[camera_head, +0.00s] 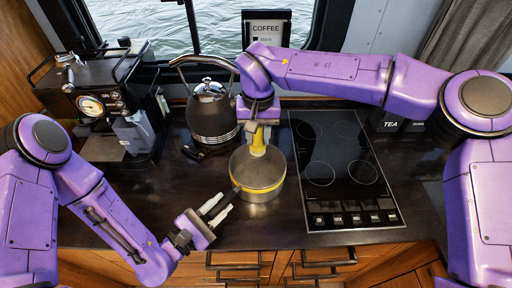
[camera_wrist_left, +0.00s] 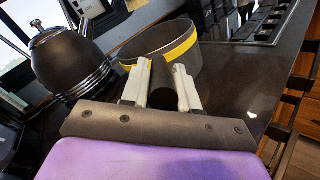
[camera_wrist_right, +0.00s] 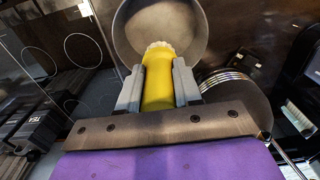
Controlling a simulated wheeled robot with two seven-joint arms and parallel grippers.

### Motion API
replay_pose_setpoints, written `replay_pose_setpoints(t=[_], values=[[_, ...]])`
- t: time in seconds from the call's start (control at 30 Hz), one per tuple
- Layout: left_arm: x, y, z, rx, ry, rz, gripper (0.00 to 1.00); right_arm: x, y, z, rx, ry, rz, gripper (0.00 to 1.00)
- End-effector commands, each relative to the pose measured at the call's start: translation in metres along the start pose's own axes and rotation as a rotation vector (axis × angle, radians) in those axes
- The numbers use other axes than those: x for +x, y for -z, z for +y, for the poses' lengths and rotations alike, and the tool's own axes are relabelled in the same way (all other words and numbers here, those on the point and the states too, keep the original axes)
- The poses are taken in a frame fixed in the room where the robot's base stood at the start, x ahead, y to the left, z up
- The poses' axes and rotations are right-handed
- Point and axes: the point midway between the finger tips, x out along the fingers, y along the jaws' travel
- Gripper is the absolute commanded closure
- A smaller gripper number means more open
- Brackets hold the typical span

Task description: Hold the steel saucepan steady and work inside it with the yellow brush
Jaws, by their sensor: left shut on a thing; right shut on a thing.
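The steel saucepan (camera_head: 262,193) stands on the dark counter, left of the hob, with a yellow band around its wall. It also shows in the left wrist view (camera_wrist_left: 150,47) and the right wrist view (camera_wrist_right: 128,33). My left gripper (camera_head: 222,204) is shut on the saucepan's dark handle (camera_wrist_left: 182,88), at the pan's near left side. My right gripper (camera_head: 258,126) is shut on the yellow brush (camera_wrist_right: 158,82) above the pan's far side. The brush's pale bristles (camera_wrist_right: 160,46) point toward the pan opening. I cannot tell whether they touch the pan.
A black kettle (camera_head: 211,118) stands close behind and left of the pan. A black hob (camera_head: 341,165) lies to the right. A coffee machine (camera_head: 100,100) stands at the left, and a COFFEE box (camera_head: 265,29) is at the window.

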Motion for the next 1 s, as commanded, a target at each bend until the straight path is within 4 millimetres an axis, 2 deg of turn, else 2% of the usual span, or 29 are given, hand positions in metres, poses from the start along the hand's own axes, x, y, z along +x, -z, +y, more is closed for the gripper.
replay_pose_setpoints(t=[0.03, 0.07, 0.13, 0.4, 0.5, 0.57, 0.8, 1.0], values=[[0.0, 0.0, 0.0, 0.0, 0.0, 0.0, 1.0, 0.0, 0.0, 0.0, 0.0, 0.0, 0.0, 1.0], [0.0, 0.0, 0.0, 0.0, 0.0, 0.0, 0.64, 0.0, 0.0, 0.0, 0.0, 0.0, 0.0, 1.0], [0.0, 0.0, 0.0, 0.0, 0.0, 0.0, 0.42, 0.0, 0.0, 0.0, 0.0, 0.0, 0.0, 1.0], [0.0, 0.0, 0.0, 0.0, 0.0, 0.0, 0.41, 0.0, 0.0, 0.0, 0.0, 0.0, 0.0, 1.0], [-0.007, 0.001, 0.0, 0.0, 0.0, 0.002, 0.41, 0.0, 0.0, 0.0, 0.0, 0.0, 0.0, 1.0], [-0.017, 0.001, 0.0, -0.002, -0.001, 0.003, 0.41, 0.0, 0.0, 0.0, 0.0, 0.0, 0.0, 1.0], [-0.079, 0.001, 0.001, -0.003, -0.004, 0.006, 0.41, 0.0, 0.0, 0.0, 0.0, 0.0, 0.0, 1.0], [-0.113, 0.001, 0.001, -0.001, -0.002, 0.002, 0.41, 0.0, 0.0, 0.0, 0.0, 0.0, 0.0, 1.0]])
